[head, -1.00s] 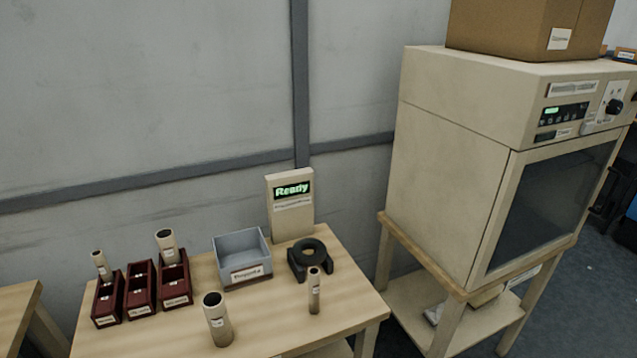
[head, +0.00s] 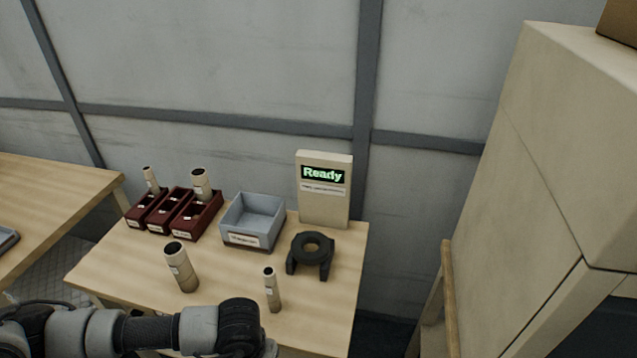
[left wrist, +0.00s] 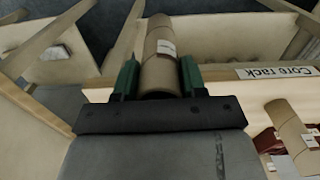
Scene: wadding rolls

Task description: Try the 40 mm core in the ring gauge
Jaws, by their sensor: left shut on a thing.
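The ring gauge (head: 312,244), a black ring on a dark forked stand, is on the table in front of a panel reading "Ready". A wide cardboard core (head: 182,270) and a slim one (head: 272,292) stand upright on the table. My left arm comes in at the lower left of the head view, its gripper out of that frame. In the left wrist view my left gripper (left wrist: 160,75) has its green fingers shut on a labelled cardboard core (left wrist: 160,46). I cannot read its label. My right gripper is not in view.
Dark red bins (head: 196,222) hold cores (head: 201,186) at the table's left. A grey-blue box (head: 255,235) stands between bins and gauge. A large beige cabinet (head: 530,170) is on the right. In the left wrist view a "Core rack" sign (left wrist: 276,73) appears upside down.

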